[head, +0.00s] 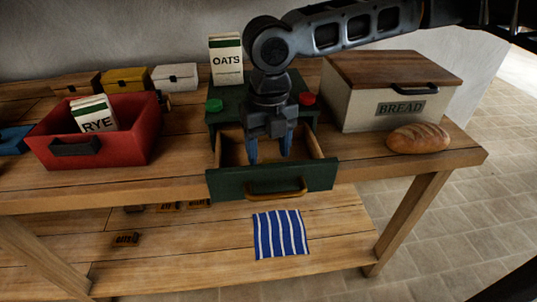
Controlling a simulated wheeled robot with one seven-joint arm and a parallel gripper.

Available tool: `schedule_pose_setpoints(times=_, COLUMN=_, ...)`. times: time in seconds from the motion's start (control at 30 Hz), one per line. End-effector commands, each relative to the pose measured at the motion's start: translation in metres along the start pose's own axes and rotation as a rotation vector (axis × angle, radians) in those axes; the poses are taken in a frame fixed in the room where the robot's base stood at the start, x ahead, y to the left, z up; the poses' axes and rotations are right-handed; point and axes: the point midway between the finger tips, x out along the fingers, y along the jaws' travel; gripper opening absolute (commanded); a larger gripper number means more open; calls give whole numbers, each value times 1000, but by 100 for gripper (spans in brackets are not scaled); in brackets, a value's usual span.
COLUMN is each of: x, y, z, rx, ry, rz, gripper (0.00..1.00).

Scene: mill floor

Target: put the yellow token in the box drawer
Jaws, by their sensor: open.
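The dark green box (222,118) stands on the bench, and its drawer (228,187) is pulled out toward me. My gripper (269,157) points down over the open drawer, with its two blue fingers apart and nothing visible between them. The fingertips are at or just inside the drawer opening; their exact depth cannot be told. I cannot make out a yellow token. Part of the drawer's inside is hidden by my gripper and the drawer front. A green round piece (214,104) and a red one (307,99) sit on top of the box.
An oats carton (226,60) is on the box. A red bin (130,147) holding a rye carton (94,114) is left. A bread box (350,110) and loaf (418,138) are right. Small yellow (125,80) and white (175,77) boxes stand behind. A striped cloth (281,234) lies below.

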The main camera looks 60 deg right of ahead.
Motion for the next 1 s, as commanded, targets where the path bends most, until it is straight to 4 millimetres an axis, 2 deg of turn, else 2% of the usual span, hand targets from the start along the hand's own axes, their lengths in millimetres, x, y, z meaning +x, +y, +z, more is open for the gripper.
schedule_pose_setpoints(times=0.1, x=-27, y=0, z=1, rx=0, ry=-3, rz=0, gripper=63)
schedule_pose_setpoints(times=0.3, x=-66, y=0, z=1, rx=0, ry=-3, rz=0, gripper=63)
schedule_pose_setpoints(times=0.5, x=-91, y=0, z=0, rx=0, ry=-1, rz=0, gripper=63)
schedule_pose_setpoints(times=0.67, x=-98, y=0, z=0, rx=0, ry=-1, rz=0, gripper=63)
schedule_pose_setpoints(times=1.0, x=-98, y=0, z=0, rx=0, ry=-1, rz=0, gripper=63)
